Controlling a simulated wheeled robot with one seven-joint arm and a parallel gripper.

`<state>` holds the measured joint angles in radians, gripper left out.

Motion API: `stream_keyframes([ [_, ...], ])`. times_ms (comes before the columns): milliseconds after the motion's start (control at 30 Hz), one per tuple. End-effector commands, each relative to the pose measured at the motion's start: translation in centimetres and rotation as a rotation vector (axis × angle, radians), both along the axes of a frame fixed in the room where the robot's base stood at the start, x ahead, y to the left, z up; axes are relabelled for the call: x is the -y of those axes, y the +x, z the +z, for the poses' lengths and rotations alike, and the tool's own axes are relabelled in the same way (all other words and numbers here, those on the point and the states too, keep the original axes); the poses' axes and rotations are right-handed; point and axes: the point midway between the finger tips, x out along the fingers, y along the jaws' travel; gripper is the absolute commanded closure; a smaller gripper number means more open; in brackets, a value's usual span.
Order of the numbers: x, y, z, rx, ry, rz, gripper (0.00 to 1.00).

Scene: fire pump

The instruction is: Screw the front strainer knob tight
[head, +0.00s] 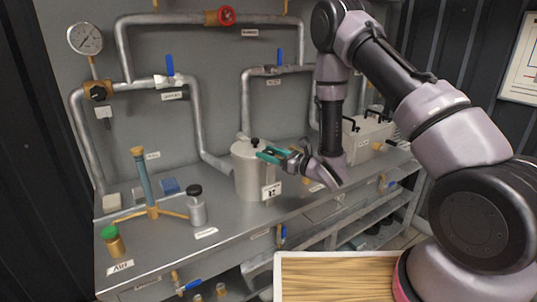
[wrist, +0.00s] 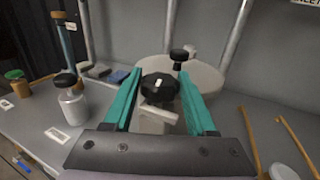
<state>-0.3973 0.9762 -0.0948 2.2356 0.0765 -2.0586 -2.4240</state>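The strainer is a pale grey cylindrical pot (head: 250,182) on the bench; its round lid (wrist: 208,77) shows in the wrist view. The front knob (wrist: 158,88), black and lobed with a small white mark, stands at the near side of the lid above a grey block-like bracket (wrist: 156,117). A second black knob (wrist: 179,56) stands farther back; it also shows in the head view (head: 255,142). My gripper (head: 267,154) is at the pot's upper front. In the wrist view its teal fingers (wrist: 158,92) are apart, one each side of the front knob, with gaps showing. The head view hides the front knob.
A black-capped bottle (head: 197,210), a green-capped jar (head: 112,241) and a stand with a blue column (head: 145,180) are on the left of the bench. A grey box (head: 366,142) with black handles is at right. Pipes with blue-handled valves (head: 169,67) run behind.

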Motion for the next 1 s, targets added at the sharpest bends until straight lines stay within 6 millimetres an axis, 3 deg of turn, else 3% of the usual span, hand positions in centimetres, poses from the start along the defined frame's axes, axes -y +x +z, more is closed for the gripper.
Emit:
stream_keyframes([
  [33, 0.01, -0.01, 0.0, 0.0, 0.0, 0.0, 0.66],
  [100, 0.02, -0.01, 0.0, 0.0, 0.0, 0.0, 0.93],
  [133, 0.02, -0.01, 0.0, 0.0, 0.0, 0.0, 1.0],
  [567, -0.04, -0.14, -0.06, -0.003, 0.001, -0.094, 1.0],
  [1000, -0.46, -0.45, -0.07, -0.002, -0.001, -0.461, 1.0],
])
